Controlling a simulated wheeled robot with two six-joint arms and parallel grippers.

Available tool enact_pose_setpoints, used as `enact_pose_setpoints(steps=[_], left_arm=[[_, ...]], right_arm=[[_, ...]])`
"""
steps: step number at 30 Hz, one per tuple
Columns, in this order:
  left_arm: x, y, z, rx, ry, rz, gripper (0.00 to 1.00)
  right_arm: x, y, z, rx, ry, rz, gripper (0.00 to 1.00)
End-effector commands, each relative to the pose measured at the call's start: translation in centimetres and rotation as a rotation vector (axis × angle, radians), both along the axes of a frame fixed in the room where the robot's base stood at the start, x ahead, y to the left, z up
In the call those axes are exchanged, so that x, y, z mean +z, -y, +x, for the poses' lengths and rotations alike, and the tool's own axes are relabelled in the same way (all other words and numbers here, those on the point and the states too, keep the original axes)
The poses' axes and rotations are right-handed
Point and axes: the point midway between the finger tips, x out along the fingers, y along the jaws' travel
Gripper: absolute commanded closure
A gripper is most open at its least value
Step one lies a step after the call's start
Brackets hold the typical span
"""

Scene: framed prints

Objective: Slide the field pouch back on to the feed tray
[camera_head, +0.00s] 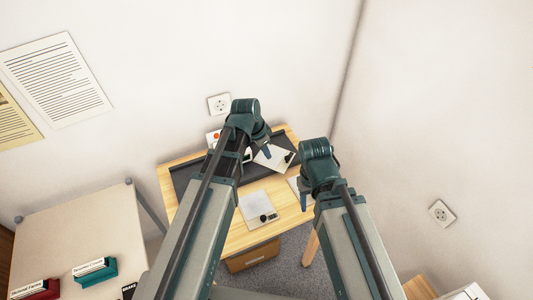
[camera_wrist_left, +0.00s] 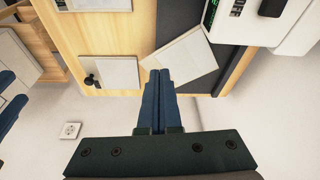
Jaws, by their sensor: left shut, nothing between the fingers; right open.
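A flat cream piece, which looks like the field pouch (camera_head: 272,160), lies skewed, partly on a dark flat strip (camera_head: 184,178) and partly over the wood. The strip may be the feed tray. In the left wrist view, the pouch (camera_wrist_left: 186,58) lies across the edge between the wood and the dark strip (camera_wrist_left: 180,20). My left gripper (camera_head: 267,153) is shut and empty, its fingertips (camera_wrist_left: 159,74) at the pouch's near edge; I cannot tell whether they touch. My right gripper (camera_head: 304,204) is open and empty near the table's right edge.
A pale plate with a black knob (camera_head: 257,207) lies near the table's front edge. A side table with labelled binders (camera_head: 95,271) stands at left. Walls rise behind and at right.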

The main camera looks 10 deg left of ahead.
Motion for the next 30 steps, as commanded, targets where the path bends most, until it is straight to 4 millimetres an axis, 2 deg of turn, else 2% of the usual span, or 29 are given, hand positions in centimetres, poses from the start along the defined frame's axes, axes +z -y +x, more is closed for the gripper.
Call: enact_pose_setpoints(steps=[1,16,18,21,30], left_arm=[[-1.3,0.2,0.2,0.0,0.0,0.0,1.0],[-8.3,1.7,1.6,-0.001,0.0,0.001,1.0],[-7.4,2.9,2.9,-0.002,0.0,0.001,1.0],[-7.4,4.0,3.7,-0.003,0.0,0.001,1.0],[-7.3,4.6,4.1,0.0,-0.001,0.001,1.0]], right_arm=[[-1.3,0.0,0.0,0.0,0.0,0.0,0.5],[-8.3,0.0,0.0,0.0,0.0,0.0,0.5],[-7.4,0.0,0.0,0.0,0.0,0.0,0.5],[-7.3,0.0,0.0,0.0,0.0,0.0,0.5],[-7.3,0.0,0.0,0.0,0.0,0.0,0.5]])
